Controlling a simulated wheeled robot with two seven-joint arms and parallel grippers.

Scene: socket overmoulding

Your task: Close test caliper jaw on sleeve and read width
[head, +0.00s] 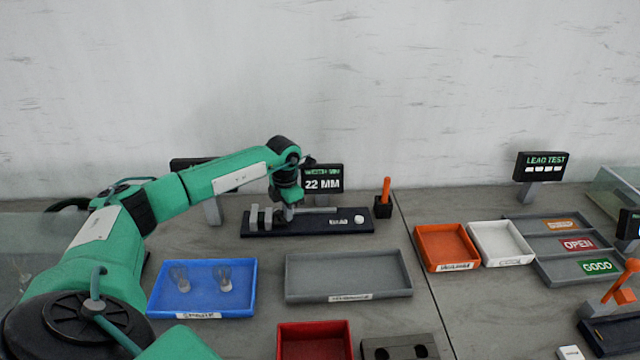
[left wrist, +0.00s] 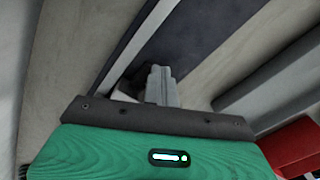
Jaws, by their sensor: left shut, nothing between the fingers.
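The test caliper (head: 310,228) is a dark base at the back of the bench with grey upright jaw blocks (head: 254,217) at its left end and a pale rail. Its display (head: 323,180) reads 22 MM. My left gripper (head: 288,213) points down at the caliper, just right of the upright blocks; I cannot tell whether it touches one. In the left wrist view the grey fingers (left wrist: 160,84) are together over the dark base (left wrist: 190,45), with nothing seen between them. I cannot make out a sleeve between the jaws. My right gripper is not in view.
A blue tray (head: 203,311) holds two clear parts. An empty grey tray (head: 348,262) and red tray (head: 315,325) lie in front of the caliper. An orange-handled tool (head: 386,190) stands beside it. Orange, white and labelled trays (head: 577,245) and a LEAD TEST display (head: 543,165) are right.

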